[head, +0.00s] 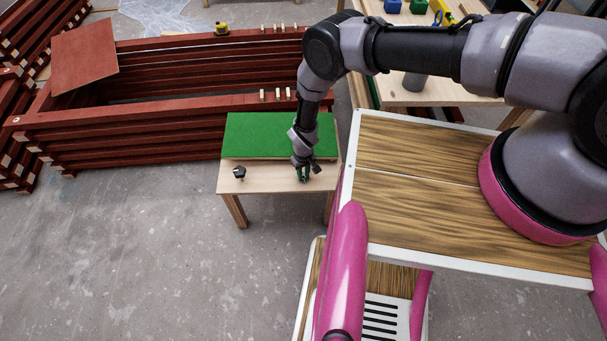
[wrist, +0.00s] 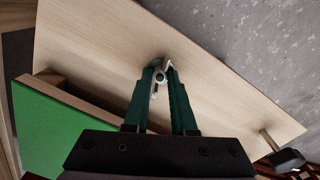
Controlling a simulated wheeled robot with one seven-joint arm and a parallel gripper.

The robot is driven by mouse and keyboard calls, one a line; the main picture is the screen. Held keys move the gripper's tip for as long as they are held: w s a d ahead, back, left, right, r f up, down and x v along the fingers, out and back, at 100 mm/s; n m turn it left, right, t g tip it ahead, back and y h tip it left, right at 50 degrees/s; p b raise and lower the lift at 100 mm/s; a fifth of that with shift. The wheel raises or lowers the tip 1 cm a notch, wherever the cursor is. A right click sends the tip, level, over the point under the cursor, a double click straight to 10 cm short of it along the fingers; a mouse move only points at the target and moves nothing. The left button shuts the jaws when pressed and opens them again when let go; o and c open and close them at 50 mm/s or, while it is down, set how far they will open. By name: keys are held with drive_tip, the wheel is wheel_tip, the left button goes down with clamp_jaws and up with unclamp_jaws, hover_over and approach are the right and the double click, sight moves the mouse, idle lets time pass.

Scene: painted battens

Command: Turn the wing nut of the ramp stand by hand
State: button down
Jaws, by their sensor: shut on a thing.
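The ramp stand is a small pale wooden table (head: 262,183) with a green board (head: 258,134) across its far part. The stand's pale top (wrist: 95,55) and the green board (wrist: 45,130) also show in the wrist view. My gripper (head: 303,175) points down at the right front part of the stand. In the wrist view its green fingers (wrist: 160,78) are shut on the small metallic wing nut (wrist: 160,71), which has a dark round centre. The fingers hide part of the nut's wings.
A black-headed object (head: 239,172) stands at the stand's left; it shows in the wrist view (wrist: 287,158). Stacked red battens (head: 150,125) lie behind and left. A workbench (head: 440,95) with tools stands at the back right. The grey floor in front is clear.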

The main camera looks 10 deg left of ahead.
sight(304, 177)
drive_tip(key=shift+m, duration=0.8)
drive_tip(key=c, duration=0.7)
unclamp_jaws()
drive_tip(key=shift+c, duration=0.2)
wheel_tip(304, 177, up, 11)
drive_tip(key=shift+f, duration=0.1)
